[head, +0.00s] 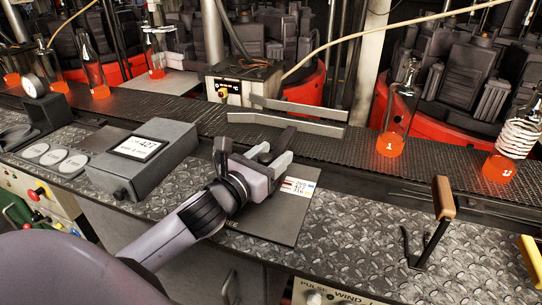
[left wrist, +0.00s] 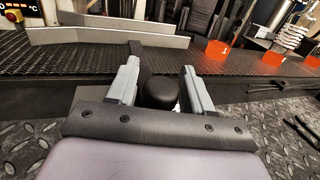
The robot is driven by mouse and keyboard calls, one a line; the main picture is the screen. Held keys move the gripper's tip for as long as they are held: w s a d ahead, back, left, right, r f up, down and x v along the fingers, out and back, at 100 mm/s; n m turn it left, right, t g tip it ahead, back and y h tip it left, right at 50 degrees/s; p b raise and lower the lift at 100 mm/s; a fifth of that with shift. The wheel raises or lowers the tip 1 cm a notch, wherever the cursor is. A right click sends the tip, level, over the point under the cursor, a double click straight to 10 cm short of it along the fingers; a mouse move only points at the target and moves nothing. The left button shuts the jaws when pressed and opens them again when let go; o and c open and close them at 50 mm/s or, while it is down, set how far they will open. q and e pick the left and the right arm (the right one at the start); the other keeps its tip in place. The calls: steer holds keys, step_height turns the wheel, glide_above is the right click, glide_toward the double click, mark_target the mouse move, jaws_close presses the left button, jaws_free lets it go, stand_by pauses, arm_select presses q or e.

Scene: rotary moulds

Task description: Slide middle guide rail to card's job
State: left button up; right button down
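Two pale metal guide rails, a back one (head: 300,108) and a front one (head: 285,124), lie over the dark conveyor in the head view. They also show at the upper left of the left wrist view (left wrist: 110,40). A small card (head: 298,187) with coloured marks and print lies on a dark plate; its text is too small to read surely. My left gripper (head: 270,153) is at the conveyor's near edge, in front of the rails. In the wrist view its fingers stand open on either side of a black round knob (left wrist: 158,94), with narrow gaps. My right gripper is out of view.
A grey display box (head: 143,160) reading 427 stands left of my arm. A wooden-handled lever (head: 443,200) rises at the near right. The tread plate (head: 370,225) between is mostly clear.

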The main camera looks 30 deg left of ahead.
arm_select(q)
jaws_close()
steer(key=shift+s+d+p, duration=0.1)
steer(key=shift+s+p, duration=0.3)
steer(key=shift+p, duration=0.1)
steer(key=shift+s, duration=0.25)
steer(key=shift+o, duration=1.6)
jaws_free()
